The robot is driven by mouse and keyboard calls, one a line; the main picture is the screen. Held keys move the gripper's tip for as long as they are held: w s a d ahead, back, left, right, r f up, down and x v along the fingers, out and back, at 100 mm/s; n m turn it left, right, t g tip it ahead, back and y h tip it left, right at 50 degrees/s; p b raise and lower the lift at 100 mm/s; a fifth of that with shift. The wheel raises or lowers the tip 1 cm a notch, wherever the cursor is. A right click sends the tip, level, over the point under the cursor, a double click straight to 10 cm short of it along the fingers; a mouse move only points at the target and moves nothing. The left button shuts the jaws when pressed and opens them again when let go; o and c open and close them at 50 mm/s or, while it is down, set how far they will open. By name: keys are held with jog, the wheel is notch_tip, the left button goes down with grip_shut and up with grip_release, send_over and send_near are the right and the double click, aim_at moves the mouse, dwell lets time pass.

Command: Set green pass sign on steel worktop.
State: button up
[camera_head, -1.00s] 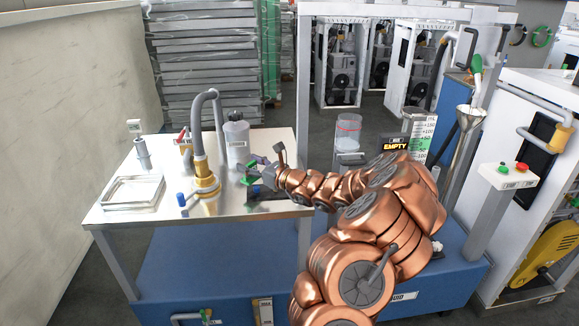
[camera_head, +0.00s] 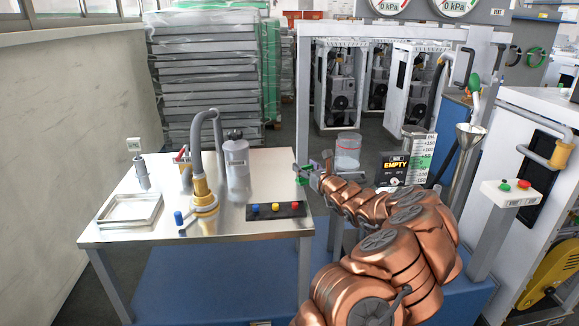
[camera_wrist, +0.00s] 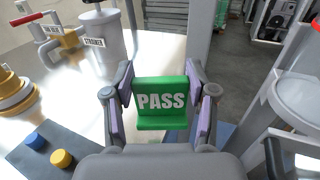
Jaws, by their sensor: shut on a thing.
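The green pass sign (camera_wrist: 161,97) is held upright between the fingers of my gripper (camera_wrist: 160,112), its white PASS lettering facing the wrist camera. In the head view, a bit of green of the sign (camera_head: 303,176) shows at my gripper (camera_head: 312,174), near the right edge of the steel worktop (camera_head: 150,225). The sign appears raised above the worktop's level. In the wrist view the bright worktop (camera_wrist: 85,105) lies left of and behind the sign, with its edge close by.
A strip with blue, yellow and red buttons (camera_head: 262,211) lies along the worktop's front right. A strainer bottle (camera_head: 236,163), a brass fitting with a hose (camera_head: 203,195) and a shallow tray (camera_head: 130,210) stand on it.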

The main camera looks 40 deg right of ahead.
jog(key=x, duration=0.3)
jog(key=p+x, duration=0.1)
jog(key=x, duration=0.3)
jog(key=f+p+x, duration=0.1)
jog(key=x, duration=0.3)
jog(key=shift+a, duration=0.15)
jog(key=shift+f+p, duration=0.55)
jog(key=shift+f, duration=1.15)
jog(key=shift+f, duration=0.2)
jog(key=o, duration=1.2)
jog(key=shift+r, duration=0.15)
